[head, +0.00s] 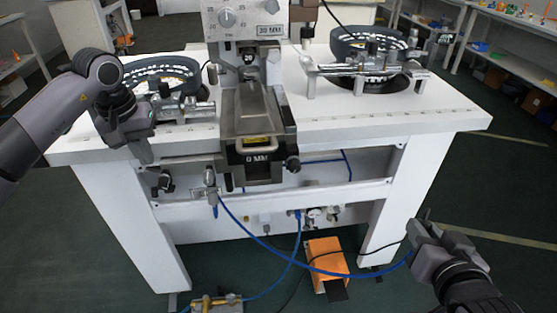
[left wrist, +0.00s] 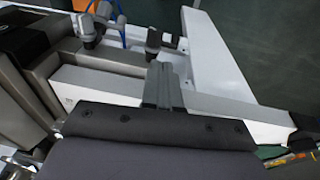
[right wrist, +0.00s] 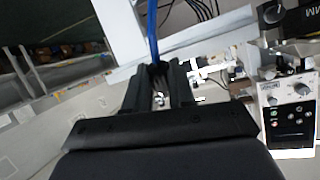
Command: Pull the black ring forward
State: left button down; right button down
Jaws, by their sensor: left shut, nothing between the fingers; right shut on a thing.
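Two black rings are on the white table in the head view: a left one (head: 188,66) and a right one (head: 350,44). Metal fittings partly cover both, and I cannot tell which one the task names. My left gripper (head: 146,156) is shut and empty over the table's front left edge, in front of the left ring. It also shows in the left wrist view (left wrist: 162,70). My right gripper (head: 418,230) is low at the right, outside the table leg and away from both rings. In the right wrist view (right wrist: 158,68) it is shut on a blue hose (right wrist: 152,30).
The white table (head: 340,125) carries a grey machine (head: 255,120) in the middle, between the rings. Blue hoses hang below it. An orange pedal (head: 326,262) lies on the floor beneath. Shelves (head: 510,45) stand at the right. The floor in front is mostly clear.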

aim_at(154, 189)
jog(key=shift+f, duration=0.1)
pick_arm(q)
jog(key=shift+y, duration=0.4)
jog(key=f, duration=0.3)
jog(key=w+a+f, duration=0.1)
jog(key=f, duration=0.2)
jog(key=a+f, duration=0.1)
jog(key=f, duration=0.2)
jog(key=shift+w, duration=0.2)
pick_arm(e)
jog(key=shift+f, duration=0.15)
pick_arm(q)
jog(key=shift+a, duration=0.1)
